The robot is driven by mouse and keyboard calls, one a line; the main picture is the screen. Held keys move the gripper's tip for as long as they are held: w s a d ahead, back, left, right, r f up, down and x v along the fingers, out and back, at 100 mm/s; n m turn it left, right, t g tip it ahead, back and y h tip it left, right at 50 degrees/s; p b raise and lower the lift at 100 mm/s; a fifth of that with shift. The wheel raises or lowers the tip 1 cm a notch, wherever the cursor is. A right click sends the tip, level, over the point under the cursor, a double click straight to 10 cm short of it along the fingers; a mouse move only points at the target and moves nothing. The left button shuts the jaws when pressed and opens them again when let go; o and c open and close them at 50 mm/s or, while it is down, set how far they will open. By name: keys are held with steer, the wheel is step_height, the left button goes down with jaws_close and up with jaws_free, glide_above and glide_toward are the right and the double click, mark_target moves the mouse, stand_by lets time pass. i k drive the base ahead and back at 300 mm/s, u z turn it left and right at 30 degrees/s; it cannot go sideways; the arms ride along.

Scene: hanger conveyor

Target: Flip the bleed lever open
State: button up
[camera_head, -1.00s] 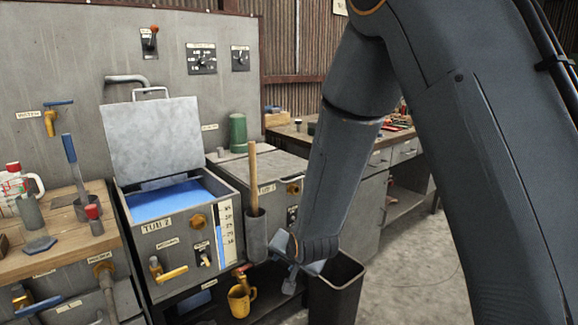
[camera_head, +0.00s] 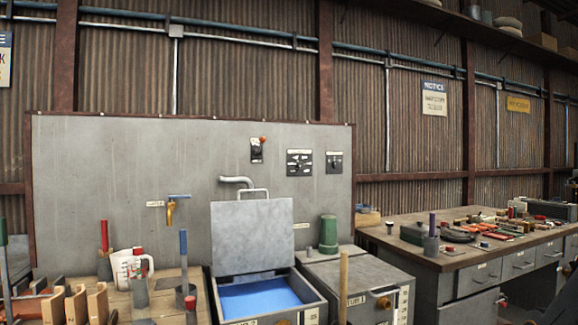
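I cannot pick out a lever labelled as the bleed lever in this view. A brass tap with a blue lever handle (camera_head: 176,205) sticks out of the grey back panel, beside a small label too small to read. A red-tipped switch lever (camera_head: 258,149) is on the same panel, higher and to the right. The open tank (camera_head: 264,268) holds blue liquid and its lid (camera_head: 252,235) stands raised. The lower tank fronts, with their valves, are cut off by the bottom edge. My gripper and arm are not in view.
A closed tank (camera_head: 360,272) stands right of the open one, with a green cylinder (camera_head: 328,234) behind its lid and a wooden handle (camera_head: 344,285) in front. The left bench holds a white jug (camera_head: 128,266) and upright tools. A cluttered workbench (camera_head: 470,245) stands right.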

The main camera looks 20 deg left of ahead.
mark_target(263, 140)
steer(key=k, duration=0.65)
steer(key=u, duration=0.5)
steer(key=i, duration=0.75)
steer(key=u, duration=0.7)
steer(key=i, duration=1.6)
steer(key=z, duration=0.3)
